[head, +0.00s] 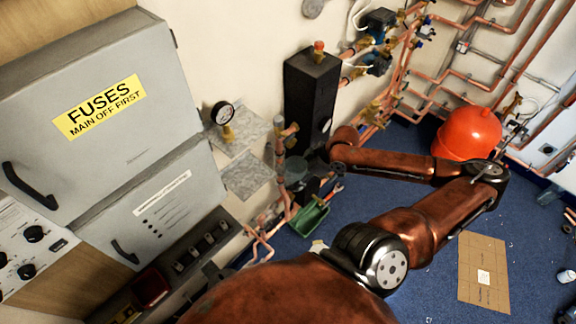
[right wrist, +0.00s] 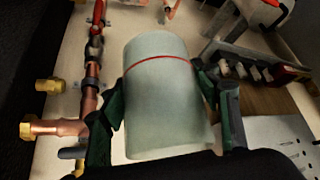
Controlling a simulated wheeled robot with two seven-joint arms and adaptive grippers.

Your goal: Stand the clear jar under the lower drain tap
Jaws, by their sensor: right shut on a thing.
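The clear jar (right wrist: 160,105) is a pale, translucent cylinder with a red line around it, large in the right wrist view. My right gripper (right wrist: 163,92) is shut on it, with a dark green finger on each side. A copper pipe (right wrist: 93,75) runs just left of the jar. Brass fittings (right wrist: 40,128) branch off it, apart from the jar; I cannot tell which one is the lower drain tap. In the head view my right arm reaches left to the pipework (head: 280,160), where its gripper and the jar are not clear. My left gripper is not in view.
A green tray (head: 308,218) lies on the blue floor below the pipework. A tall black box (head: 311,95) stands behind. The grey fuse cabinet (head: 110,110) is at left. A red vessel (head: 467,135) and cardboard (head: 484,272) are at right, with open floor between.

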